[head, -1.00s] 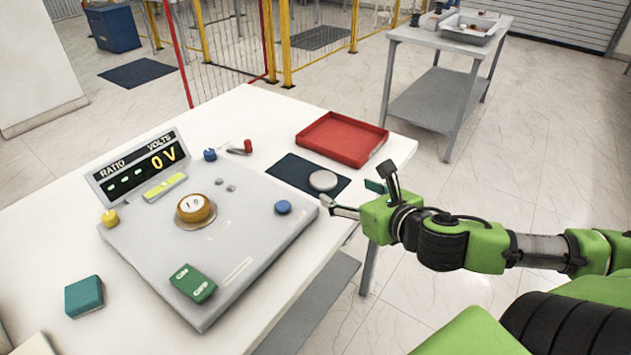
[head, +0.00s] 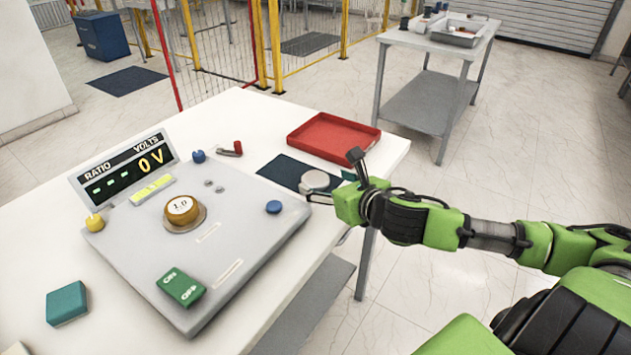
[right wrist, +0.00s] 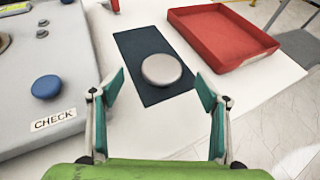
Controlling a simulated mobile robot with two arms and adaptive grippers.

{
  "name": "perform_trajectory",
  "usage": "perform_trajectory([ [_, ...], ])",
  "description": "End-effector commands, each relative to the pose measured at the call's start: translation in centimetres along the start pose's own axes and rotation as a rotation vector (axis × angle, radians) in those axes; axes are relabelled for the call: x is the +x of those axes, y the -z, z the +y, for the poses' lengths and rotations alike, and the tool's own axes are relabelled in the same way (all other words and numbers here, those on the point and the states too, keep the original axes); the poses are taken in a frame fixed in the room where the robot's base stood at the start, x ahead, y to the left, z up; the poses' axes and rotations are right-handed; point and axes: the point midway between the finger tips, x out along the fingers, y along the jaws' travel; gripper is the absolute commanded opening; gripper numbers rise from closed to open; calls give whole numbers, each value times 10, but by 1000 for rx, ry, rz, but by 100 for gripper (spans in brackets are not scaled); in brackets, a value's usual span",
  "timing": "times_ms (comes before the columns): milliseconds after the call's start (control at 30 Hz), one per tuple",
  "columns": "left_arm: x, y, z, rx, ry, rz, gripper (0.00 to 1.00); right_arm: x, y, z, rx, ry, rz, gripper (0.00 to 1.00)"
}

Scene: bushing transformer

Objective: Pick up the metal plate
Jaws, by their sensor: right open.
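The metal plate is a round, pale grey disc (head: 315,180) lying on a dark blue mat (head: 281,170) near the right edge of the white table. In the right wrist view the disc (right wrist: 161,69) lies on the dark mat (right wrist: 132,47), ahead of my fingertips and between their lines. My right gripper (head: 335,185) is at the table's right edge, close to the disc and partly in front of it. In the right wrist view the gripper (right wrist: 160,88) is open and empty, with its teal-padded fingers wide apart. My left gripper is not in view.
A red tray (head: 333,137) stands behind the mat. A grey test panel (head: 235,215) with knobs and a display (head: 128,171) fills the table's middle. A red-handled part (head: 232,150) lies behind it. A second table (head: 430,45) stands farther back.

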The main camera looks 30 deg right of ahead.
Motion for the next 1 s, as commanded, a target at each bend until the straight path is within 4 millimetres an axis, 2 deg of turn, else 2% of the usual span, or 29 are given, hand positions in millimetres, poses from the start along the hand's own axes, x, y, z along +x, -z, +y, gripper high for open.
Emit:
perform_trajectory([
  [267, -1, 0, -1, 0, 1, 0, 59, 11, 0, 0, 3, -2, 0, 69],
  [633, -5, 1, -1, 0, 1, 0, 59, 54, 5, -5, 3, -2, -1, 69],
  [933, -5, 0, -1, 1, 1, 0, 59, 58, 6, -4, -2, -3, 0, 69],
  [967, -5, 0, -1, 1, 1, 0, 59, 58, 6, -4, -2, -3, 0, 66],
  [1000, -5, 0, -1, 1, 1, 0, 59, 58, 6, -4, -2, -3, 0, 56],
])
